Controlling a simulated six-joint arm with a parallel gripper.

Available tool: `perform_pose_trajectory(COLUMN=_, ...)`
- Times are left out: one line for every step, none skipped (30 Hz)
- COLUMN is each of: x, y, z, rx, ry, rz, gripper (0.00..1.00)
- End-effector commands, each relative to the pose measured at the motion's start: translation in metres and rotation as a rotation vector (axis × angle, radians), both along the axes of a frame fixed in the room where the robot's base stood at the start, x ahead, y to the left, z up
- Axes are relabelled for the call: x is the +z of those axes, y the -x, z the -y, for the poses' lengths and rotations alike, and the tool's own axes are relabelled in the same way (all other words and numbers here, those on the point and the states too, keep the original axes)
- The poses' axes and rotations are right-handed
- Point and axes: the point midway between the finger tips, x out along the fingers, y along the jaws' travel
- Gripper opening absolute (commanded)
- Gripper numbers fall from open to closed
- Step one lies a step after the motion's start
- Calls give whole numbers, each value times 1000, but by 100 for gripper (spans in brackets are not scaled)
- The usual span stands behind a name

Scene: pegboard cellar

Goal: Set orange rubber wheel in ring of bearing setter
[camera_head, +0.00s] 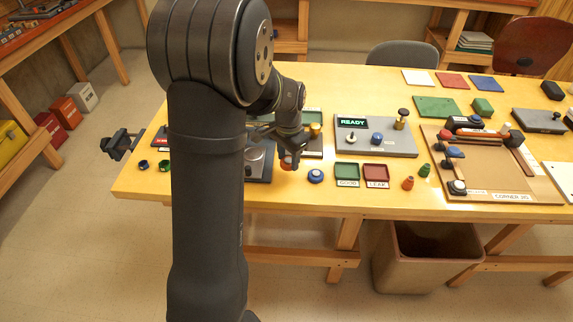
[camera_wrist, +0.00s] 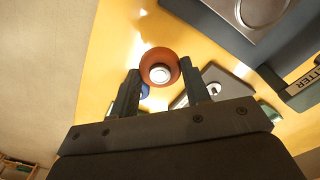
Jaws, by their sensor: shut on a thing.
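My gripper (camera_head: 291,155) is shut on the orange rubber wheel (camera_wrist: 160,57), which has a pale hub. The wheel also shows below the fingers in the head view (camera_head: 286,166). In the wrist view it sits between both fingertips, over the yellow table. A dark grey device with a round silver part (camera_head: 253,160) stands left of my gripper, partly hidden by my arm. The wrist view shows a round metal part on a dark plate (camera_wrist: 215,17) at top right, apart from the wheel. A label ending in "TTER" (camera_wrist: 306,86) is at the right edge. I cannot make out the ring clearly.
A blue wheel (camera_head: 316,176) lies on the table (camera_head: 330,203) just right of my gripper. Green (camera_head: 347,183) and red (camera_head: 376,182) trays stand further right, beside small orange and green pieces. A grey station with a READY display (camera_head: 352,122) is behind them.

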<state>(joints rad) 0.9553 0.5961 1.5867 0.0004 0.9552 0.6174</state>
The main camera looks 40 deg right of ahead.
Motion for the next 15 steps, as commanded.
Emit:
perform_pose_trajectory(x=6, y=15, z=2, rx=-8, ry=0, rz=-1, gripper=21)
perform_pose_trajectory(x=10, y=22, z=3, rx=-9, ry=0, rz=0, gripper=21)
perform_pose_trajectory(x=16, y=31, z=4, rx=-8, ry=1, rz=0, gripper=21)
perform_pose_trajectory(x=20, y=38, z=5, rx=-9, ry=0, rz=-1, gripper=21)
perform_pose_trajectory(x=24, y=45, z=5, rx=-8, ry=-1, rz=-1, gripper=21)
perform_pose_trajectory(x=30, y=54, z=7, rx=-9, ry=0, rz=-1, gripper=21)
perform_pose_trajectory(x=34, y=60, z=7, rx=-8, ry=1, rz=-1, gripper=21)
perform_pose_trajectory(x=37, y=66, z=8, rx=-8, ry=0, rz=-1, gripper=21)
perform_pose_trajectory(x=42, y=74, z=9, rx=-8, ry=0, rz=-1, gripper=21)
perform_pose_trajectory(x=45, y=79, z=9, rx=-7, ry=-1, rz=-1, gripper=21)
perform_pose_trajectory(x=47, y=84, z=10, rx=-8, ry=-1, rz=-1, gripper=21)
perform_pose_trajectory(x=51, y=90, z=10, rx=-7, ry=0, rz=-1, gripper=21)
perform_pose_trajectory(x=53, y=93, z=11, rx=-6, ry=-1, rz=-1, gripper=21)
perform_pose_trajectory(x=55, y=97, z=11, rx=-6, ry=-1, rz=-2, gripper=21)
perform_pose_trajectory(x=57, y=101, z=12, rx=-5, ry=-2, rz=-2, gripper=21)
